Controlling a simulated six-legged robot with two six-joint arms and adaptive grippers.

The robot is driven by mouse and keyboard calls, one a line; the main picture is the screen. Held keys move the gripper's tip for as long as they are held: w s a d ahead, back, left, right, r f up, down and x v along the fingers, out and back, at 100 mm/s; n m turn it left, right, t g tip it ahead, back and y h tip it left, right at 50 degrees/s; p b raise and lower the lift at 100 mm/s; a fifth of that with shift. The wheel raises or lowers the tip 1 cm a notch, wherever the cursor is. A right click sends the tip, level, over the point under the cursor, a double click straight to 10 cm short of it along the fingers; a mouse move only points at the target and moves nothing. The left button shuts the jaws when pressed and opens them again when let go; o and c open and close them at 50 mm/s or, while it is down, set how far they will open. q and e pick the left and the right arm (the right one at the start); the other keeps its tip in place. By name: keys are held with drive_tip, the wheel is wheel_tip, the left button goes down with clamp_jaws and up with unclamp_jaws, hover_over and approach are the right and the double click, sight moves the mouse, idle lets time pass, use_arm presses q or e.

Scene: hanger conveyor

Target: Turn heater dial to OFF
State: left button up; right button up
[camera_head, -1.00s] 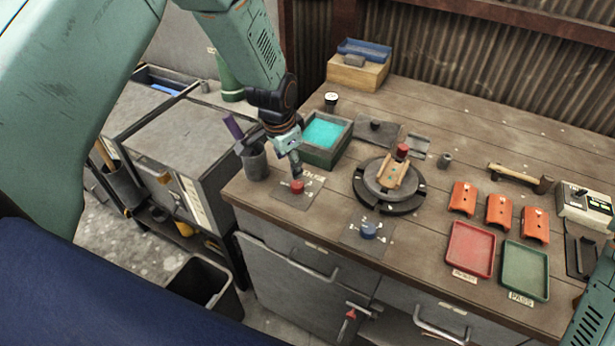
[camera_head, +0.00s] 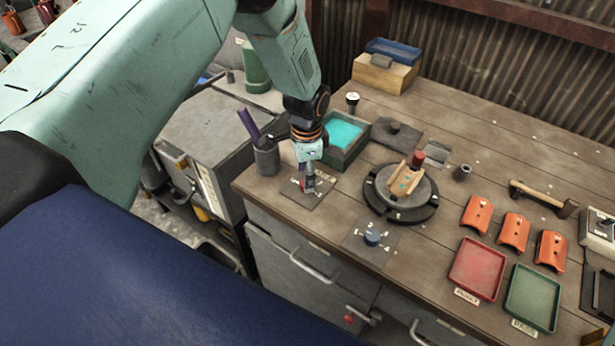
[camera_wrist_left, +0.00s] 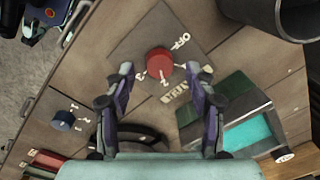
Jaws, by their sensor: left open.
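The heater dial is a round red knob on a dark square plate; it shows whole in the left wrist view (camera_wrist_left: 158,61). White marks OFF, 1, 2 and 3 stand around it. I cannot tell which mark it points to. In the head view the red dial (camera_head: 307,183) is partly hidden by my left gripper (camera_head: 308,178). My left gripper is open, pointing down over the dial. In the left wrist view its fingertips (camera_wrist_left: 159,70) lie on either side of the knob; I cannot tell whether they touch it. My right gripper is out of view.
A blue dial (camera_head: 372,237) sits on its own plate nearby. A dark cup (camera_head: 266,158) with tools stands left of my gripper, and a green box with a teal inside (camera_head: 342,134) behind it. A turntable (camera_head: 400,192) is to the right. The bench's front edge is close.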

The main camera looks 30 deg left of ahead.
use_arm(q)
drive_tip(key=shift+w+d+f, duration=0.1)
drive_tip(key=shift+w+f, duration=0.1)
drive_tip(key=shift+f, duration=0.8)
drive_tip(key=shift+s+f, duration=0.15)
drive_tip(key=shift+s+a, duration=0.3)
drive_tip(key=shift+w+d+f, duration=0.1)
drive_tip(key=shift+w+d, duration=0.2)
drive_tip(key=shift+w, duration=0.15)
drive_tip(key=c, duration=0.4)
drive_tip(key=shift+s+a, duration=0.2)
drive_tip(key=shift+s, duration=0.1)
drive_tip(key=c, duration=0.6)
drive_tip(key=shift+w+d, duration=0.1)
drive_tip(key=shift+c, duration=0.8)
